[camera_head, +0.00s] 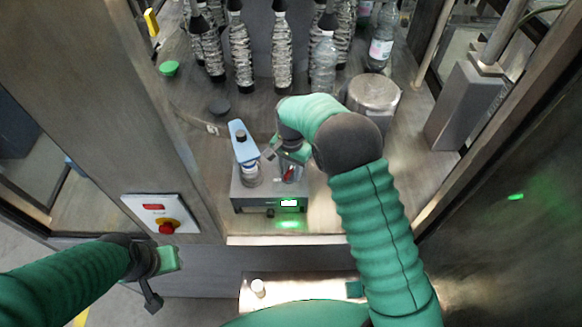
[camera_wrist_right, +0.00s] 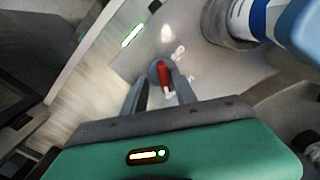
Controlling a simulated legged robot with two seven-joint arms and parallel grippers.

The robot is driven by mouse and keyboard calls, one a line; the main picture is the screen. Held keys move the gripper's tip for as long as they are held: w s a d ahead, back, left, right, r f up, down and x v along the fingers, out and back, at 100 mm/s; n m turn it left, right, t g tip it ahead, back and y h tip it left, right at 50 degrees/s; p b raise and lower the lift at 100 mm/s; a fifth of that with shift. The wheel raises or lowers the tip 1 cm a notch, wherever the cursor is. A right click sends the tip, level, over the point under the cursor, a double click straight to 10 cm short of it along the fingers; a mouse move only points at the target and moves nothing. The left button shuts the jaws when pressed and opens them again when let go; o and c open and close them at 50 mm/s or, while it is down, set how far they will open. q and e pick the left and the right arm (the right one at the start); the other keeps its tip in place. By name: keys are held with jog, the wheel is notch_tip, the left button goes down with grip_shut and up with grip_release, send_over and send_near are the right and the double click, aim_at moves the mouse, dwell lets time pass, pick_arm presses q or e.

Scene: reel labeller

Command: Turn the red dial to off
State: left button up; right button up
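The red dial (camera_head: 289,174) is on top of the small grey labeller box (camera_head: 250,203), near its right side. In the right wrist view the red dial (camera_wrist_right: 163,73), with a white tip, sits between the fingers of my right gripper (camera_wrist_right: 161,78). The fingers are spread on either side of it; whether they touch it I cannot tell. In the head view my right gripper (camera_head: 286,160) is above the box and partly hides the dial. My left gripper (camera_head: 158,277) is low at the left, away from the box; its finger gap is not clear.
A blue-topped part (camera_head: 241,141) stands on the box, left of the dial. A lit green display (camera_head: 289,203) is on its front. Several bottles (camera_head: 240,50) stand behind. A metal cylinder (camera_head: 374,92) is at the back right. A red-and-yellow stop button (camera_head: 167,227) is at the left.

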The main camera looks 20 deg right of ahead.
jog(key=shift+a, duration=0.45)
jog(key=shift+c, duration=0.4)
jog(key=shift+w+a, duration=0.2)
jog(key=shift+a, duration=0.05)
jog(key=c, duration=0.5)
grip_shut()
jog(key=shift+d, duration=0.45)
pick_arm(q)
jog(key=shift+a, duration=0.35)
